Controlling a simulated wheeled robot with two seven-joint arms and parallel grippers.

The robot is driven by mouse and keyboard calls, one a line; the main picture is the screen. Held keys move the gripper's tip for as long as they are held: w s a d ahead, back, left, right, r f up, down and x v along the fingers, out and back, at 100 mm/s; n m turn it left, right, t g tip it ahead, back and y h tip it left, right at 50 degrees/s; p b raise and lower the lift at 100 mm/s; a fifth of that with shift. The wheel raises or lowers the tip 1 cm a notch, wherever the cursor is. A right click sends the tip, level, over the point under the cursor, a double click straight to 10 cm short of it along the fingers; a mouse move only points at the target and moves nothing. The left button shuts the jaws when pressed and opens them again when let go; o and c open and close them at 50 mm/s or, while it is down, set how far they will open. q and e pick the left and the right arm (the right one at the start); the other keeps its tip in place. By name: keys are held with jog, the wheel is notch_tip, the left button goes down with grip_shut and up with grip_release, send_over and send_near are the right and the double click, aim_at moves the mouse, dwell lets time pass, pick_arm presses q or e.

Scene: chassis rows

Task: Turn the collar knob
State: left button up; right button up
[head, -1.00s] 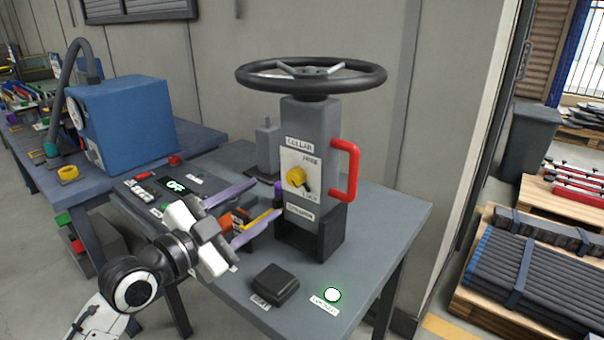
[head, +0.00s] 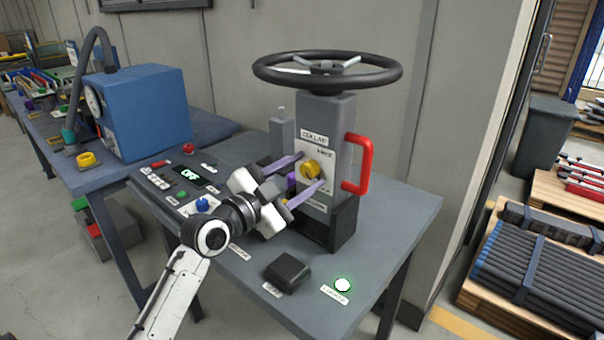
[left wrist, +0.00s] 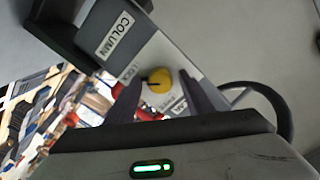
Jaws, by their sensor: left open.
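The collar knob (head: 310,168) is a round yellow knob on a pale plate on the front of the grey column (head: 327,122). In the left wrist view the knob (left wrist: 159,81) shows a dark pointer mark, with the word LOCK beside it. My left gripper (head: 312,172) is open, its two purple-grey fingers reaching to either side of the knob. In the left wrist view the fingers (left wrist: 160,100) stand apart with the knob between and just beyond their tips. Whether they touch it I cannot tell. My right gripper is not in view.
A black handwheel (head: 327,69) tops the column, and a red handle (head: 357,164) is on its right side. A control panel (head: 176,182) with a lit display lies to the left. A black block (head: 286,270) and a glowing green-ringed button (head: 342,285) are at the bench front.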

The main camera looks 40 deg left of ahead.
pick_arm(q)
jog(key=c, duration=1.1)
jog(key=shift+o, duration=0.3)
